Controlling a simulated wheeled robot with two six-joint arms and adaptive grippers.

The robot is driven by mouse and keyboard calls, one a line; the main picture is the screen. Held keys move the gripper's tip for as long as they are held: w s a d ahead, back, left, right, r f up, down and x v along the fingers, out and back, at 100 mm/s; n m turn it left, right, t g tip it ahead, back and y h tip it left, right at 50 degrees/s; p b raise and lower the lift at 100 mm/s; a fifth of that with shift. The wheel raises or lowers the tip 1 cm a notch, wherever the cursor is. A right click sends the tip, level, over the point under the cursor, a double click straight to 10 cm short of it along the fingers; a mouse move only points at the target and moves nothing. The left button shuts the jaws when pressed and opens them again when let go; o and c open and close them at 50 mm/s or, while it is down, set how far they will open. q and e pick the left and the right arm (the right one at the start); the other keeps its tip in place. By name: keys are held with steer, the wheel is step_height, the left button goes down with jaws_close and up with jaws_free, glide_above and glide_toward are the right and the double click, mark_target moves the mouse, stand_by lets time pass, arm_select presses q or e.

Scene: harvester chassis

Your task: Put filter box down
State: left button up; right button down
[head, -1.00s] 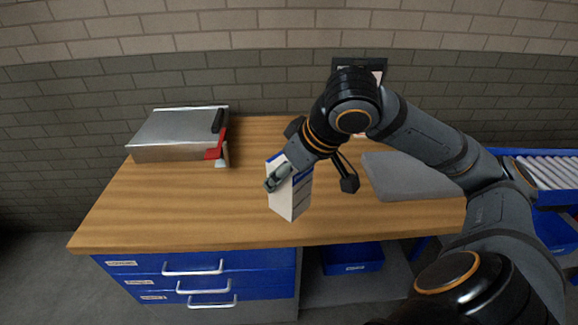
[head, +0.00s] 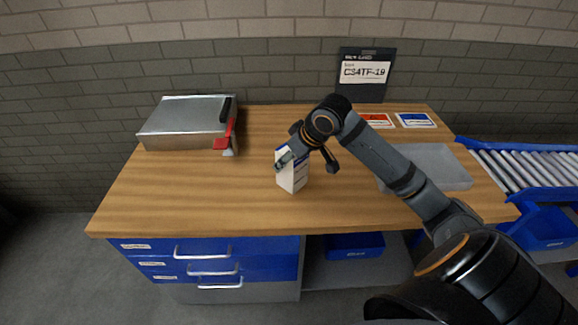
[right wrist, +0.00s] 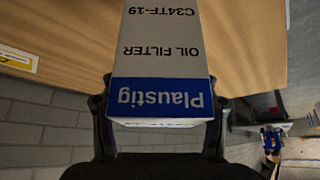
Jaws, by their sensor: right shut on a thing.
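The filter box (head: 292,178) is white with a blue band and stands about upright over the middle of the wooden worktop (head: 190,190). My right gripper (head: 285,163) is shut on its upper part. I cannot tell whether the box's base touches the wood. In the right wrist view the box (right wrist: 160,50) shows the upside-down print "Plaustig", "OIL FILTER" and "C34TF-19", and the fingers of my right gripper (right wrist: 160,108) flank its blue end. My left gripper is not in view.
A metal case (head: 185,122) with a red-handled tool (head: 228,135) lies at the back left. A grey tray (head: 440,165) is on the right, partly behind my arm. The worktop's left and front are clear.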

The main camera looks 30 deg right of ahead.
steer(key=shift+w+d+f, duration=0.1)
steer(key=shift+f, duration=0.85)
steer(key=shift+w+d+f, duration=0.1)
steer(key=shift+f, duration=0.8)
steer(key=shift+f, duration=0.1)
steer(key=shift+c, duration=1.8)
jaws_free()
steer(key=shift+s+d+r, duration=0.1)
steer(key=shift+s+r, duration=0.05)
steer(key=shift+r, duration=0.3)
steer(key=p+v, duration=1.1)
steer(key=p, duration=0.6)
steer(key=shift+s+p, duration=0.2)
steer(key=shift+p, duration=0.1)
